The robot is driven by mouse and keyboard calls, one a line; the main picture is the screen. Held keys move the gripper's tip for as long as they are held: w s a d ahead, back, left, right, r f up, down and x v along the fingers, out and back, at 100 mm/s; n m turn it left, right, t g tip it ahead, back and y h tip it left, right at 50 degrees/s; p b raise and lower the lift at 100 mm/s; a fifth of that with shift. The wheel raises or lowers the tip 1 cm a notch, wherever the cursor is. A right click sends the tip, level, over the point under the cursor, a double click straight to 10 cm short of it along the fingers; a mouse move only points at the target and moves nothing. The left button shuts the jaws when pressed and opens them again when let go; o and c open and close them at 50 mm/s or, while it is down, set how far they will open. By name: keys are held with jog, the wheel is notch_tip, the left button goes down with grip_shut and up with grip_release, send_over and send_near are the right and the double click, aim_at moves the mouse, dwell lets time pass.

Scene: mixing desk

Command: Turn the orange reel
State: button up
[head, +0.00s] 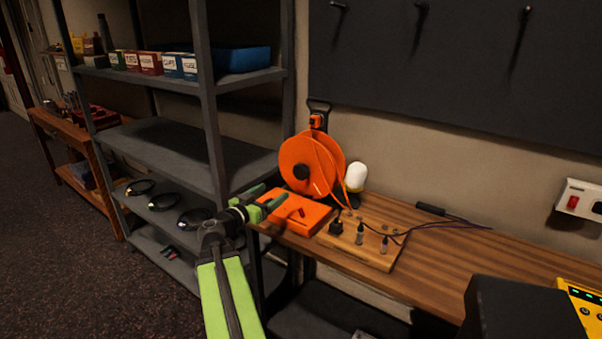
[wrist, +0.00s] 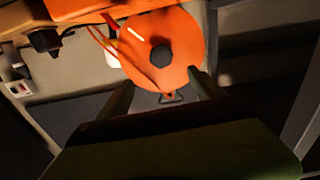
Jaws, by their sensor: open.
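The orange reel (head: 312,163) stands upright at the back left of the wooden desk (head: 470,262), with a dark round knob (head: 301,172) at the middle of its face. My gripper (head: 268,199) is in front of the reel and to its left in the head view, with its jaws apart and nothing between them. In the wrist view the picture is upside down; the reel (wrist: 178,30) and its knob (wrist: 160,56) show just beyond the open fingers (wrist: 160,88). I see no contact with the reel, though the exact gap is hard to tell.
An orange box-like base (head: 296,214) lies in front of the reel, close to my gripper. A wooden board (head: 372,256) with small plugs and a thin cable lies to the right. A white rounded object (head: 355,176) stands beside the reel. Grey shelving (head: 210,150) stands close on the left.

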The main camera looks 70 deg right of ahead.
aim_at(299, 173)
jog(key=x, duration=1.7)
jog(key=shift+c, duration=0.3)
